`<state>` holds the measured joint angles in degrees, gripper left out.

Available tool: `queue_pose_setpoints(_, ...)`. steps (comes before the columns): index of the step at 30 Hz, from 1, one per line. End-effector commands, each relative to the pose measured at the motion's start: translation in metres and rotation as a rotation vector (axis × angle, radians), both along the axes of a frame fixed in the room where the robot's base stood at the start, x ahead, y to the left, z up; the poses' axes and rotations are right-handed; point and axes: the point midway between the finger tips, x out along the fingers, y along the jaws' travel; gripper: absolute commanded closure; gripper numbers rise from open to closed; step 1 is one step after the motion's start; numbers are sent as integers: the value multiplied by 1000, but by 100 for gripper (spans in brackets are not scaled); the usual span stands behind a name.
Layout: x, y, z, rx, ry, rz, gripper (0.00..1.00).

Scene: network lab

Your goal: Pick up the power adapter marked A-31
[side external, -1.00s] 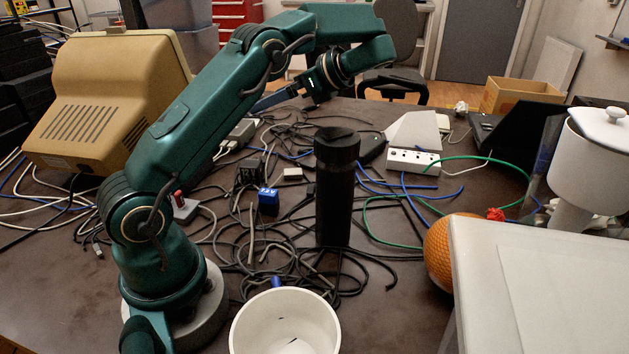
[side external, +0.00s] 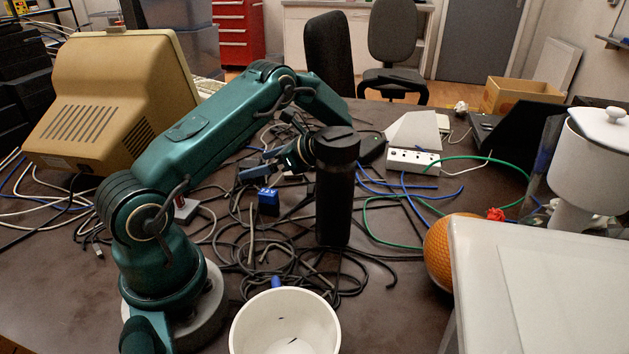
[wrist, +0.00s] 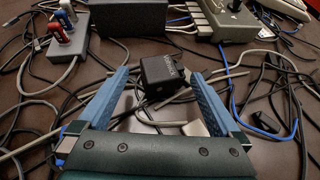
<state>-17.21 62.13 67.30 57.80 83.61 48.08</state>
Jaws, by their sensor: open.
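A black boxy power adapter (wrist: 163,76) with small pale print on one side lies among the cables in the wrist view. I cannot read its mark. My gripper (wrist: 158,73) has its two blue fingers apart, one on each side of the adapter, with the tips near its level. Whether they touch it is unclear.
A tall black cylinder (side external: 335,205) stands right of my gripper in the side view. A white bin (side external: 285,327) is in front. A beige monitor (side external: 100,100) stands left.

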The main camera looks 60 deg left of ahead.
Motion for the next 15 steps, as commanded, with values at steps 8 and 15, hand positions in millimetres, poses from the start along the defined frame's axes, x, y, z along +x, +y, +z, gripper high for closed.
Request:
queue_pose_setpoints(8,-11,18,-9,-2,3,2,0)
queue_pose_setpoints(15,-27,45,-22,-1,2,2,0)
